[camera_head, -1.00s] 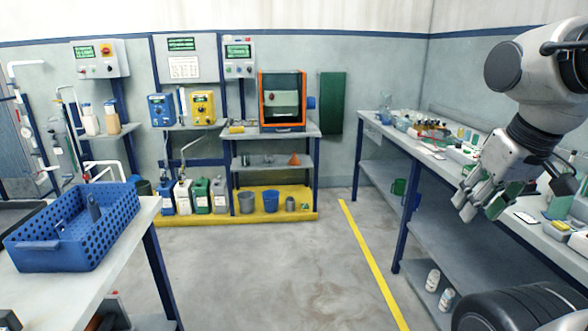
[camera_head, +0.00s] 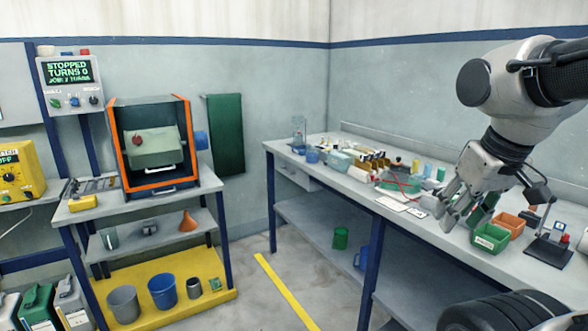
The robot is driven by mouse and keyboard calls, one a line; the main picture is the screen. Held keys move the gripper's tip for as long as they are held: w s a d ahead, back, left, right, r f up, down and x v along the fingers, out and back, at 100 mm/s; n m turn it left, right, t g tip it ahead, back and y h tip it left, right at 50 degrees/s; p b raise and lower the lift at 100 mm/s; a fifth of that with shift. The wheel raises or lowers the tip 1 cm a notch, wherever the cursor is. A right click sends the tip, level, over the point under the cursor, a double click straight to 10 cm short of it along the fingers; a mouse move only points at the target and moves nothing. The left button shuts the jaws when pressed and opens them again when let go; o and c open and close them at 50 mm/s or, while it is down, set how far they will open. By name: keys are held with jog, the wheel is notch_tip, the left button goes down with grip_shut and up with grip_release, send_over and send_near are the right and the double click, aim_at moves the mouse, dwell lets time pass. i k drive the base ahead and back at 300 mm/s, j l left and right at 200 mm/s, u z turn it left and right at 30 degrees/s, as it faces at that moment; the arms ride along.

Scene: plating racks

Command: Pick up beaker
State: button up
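A small clear vessel that looks like a glass beaker (camera_head: 109,238) stands on the middle shelf of the stand at left. Another clear, bluish vessel (camera_head: 299,140) stands at the far left end of the bench; I cannot tell its exact kind. My gripper (camera_head: 456,215) hangs at the right, in front of the bench as seen here. Its fingers are spread apart and nothing shows between them. It is well away from both clear vessels.
The stand (camera_head: 78,215) carries an orange-framed machine (camera_head: 155,150); an orange funnel (camera_head: 188,221) sits on its shelf. Buckets stand on a yellow platform (camera_head: 220,303). The long bench (camera_head: 345,185) holds bottles, trays and green and orange bins. Floor between is clear.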

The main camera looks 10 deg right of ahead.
aim_at(311, 151)
jog(key=i+j+z, duration=0.25)
jog(key=i+j, duration=0.55)
jog(key=i+j+u, duration=0.1)
jog(key=i+j, duration=0.3)
jog(key=i, duration=0.15)
jog(key=i+j+u, duration=0.1)
jog(key=i+j, duration=0.25)
jog(key=i, duration=0.15)
jog(key=i+j, duration=0.3)
jog(key=i, duration=0.2)
